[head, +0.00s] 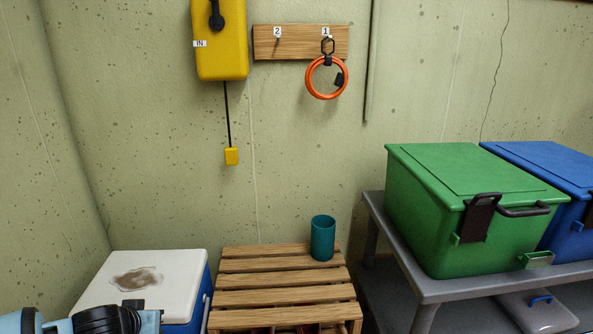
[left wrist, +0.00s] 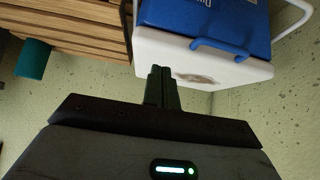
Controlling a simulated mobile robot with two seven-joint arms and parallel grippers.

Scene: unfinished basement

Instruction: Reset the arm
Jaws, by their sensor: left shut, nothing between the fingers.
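My left gripper (left wrist: 161,72) shows in the left wrist view with its two dark fingers together and nothing between them. In that view it points toward the blue cooler with a white lid (left wrist: 165,55), which appears upside down; I cannot tell the gap between them. In the head view, part of my left arm shows at the bottom left corner, in front of the cooler (head: 180,265). The fingertips are not clear there. My right arm and gripper are not in view.
A wooden slatted crate (head: 280,281) stands beside the cooler with a teal cup (head: 323,238) on top. A green bin (head: 455,205) and blue bin (head: 555,172) sit on a grey shelf (head: 440,288). An orange ring (head: 311,85) hangs from hook 1 beside a yellow wall box (head: 220,50).

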